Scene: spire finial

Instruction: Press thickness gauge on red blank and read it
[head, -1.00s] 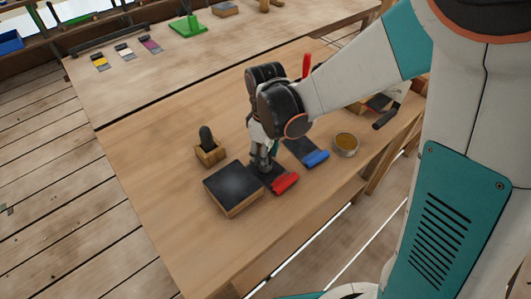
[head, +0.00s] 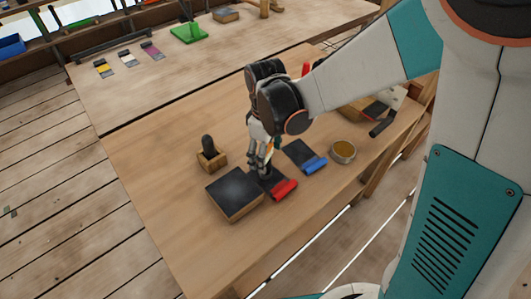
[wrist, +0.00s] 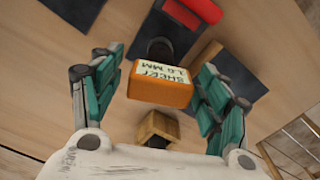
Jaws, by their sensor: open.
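The red blank (head: 285,189) lies on the bench, a dark sheet with a red end; its red end (wrist: 195,10) shows at the top of the wrist view. My gripper (head: 262,168) is over its dark sheet. In the wrist view the fingers of my gripper (wrist: 160,80) are open, one on each side of the orange thickness gauge (wrist: 160,84). The gauge has a pale label that reads roughly "SHEET 1.6 MM", upside down, and a dark round part beyond it, over the blank's sheet. Its contact with the sheet is hidden.
A dark-topped block (head: 235,190) stands close left of the red blank. A blue-ended blank (head: 306,156) and round tin (head: 343,152) lie to the right. A wooden holder (head: 212,160) with a dark rounded thing stands behind. The front left bench is clear.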

